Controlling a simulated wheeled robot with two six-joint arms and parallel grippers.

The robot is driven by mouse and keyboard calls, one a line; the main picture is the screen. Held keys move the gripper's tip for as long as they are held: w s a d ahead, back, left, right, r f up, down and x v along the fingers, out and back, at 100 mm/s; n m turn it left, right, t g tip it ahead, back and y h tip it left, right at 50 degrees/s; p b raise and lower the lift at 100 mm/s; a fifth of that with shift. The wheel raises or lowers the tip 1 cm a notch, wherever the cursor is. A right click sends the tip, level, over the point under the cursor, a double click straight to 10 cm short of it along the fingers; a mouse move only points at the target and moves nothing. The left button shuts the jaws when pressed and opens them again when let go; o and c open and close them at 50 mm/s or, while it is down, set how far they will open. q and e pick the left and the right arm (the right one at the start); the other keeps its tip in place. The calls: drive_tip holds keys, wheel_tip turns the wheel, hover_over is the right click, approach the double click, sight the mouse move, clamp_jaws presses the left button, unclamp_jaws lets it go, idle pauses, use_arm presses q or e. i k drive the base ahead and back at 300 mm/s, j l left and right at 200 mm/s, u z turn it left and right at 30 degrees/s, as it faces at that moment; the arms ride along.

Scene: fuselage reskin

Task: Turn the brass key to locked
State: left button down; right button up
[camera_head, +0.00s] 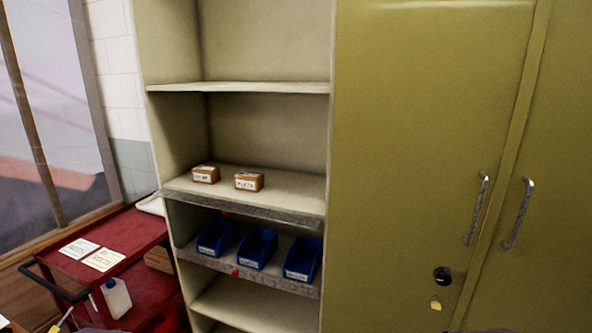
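A tall olive-green cabinet (420,150) with two closed doors fills the right of the head view. A round black lock (442,274) sits on the left door, below its silver handle (476,208). A small yellow piece (436,305) shows just below the lock; it may be the brass key or a tag hanging from it. It is too small to tell which way the key is turned. Neither of my grippers is in view.
Left of the cabinet, an open shelf (240,88) holds two small brown boxes (248,181) and, lower down, blue bins (257,249). A red cart (125,230) with two cards (103,260) and a white bottle (116,298) stands at the lower left.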

sight(435, 305)
drive_tip(key=z, duration=1.2)
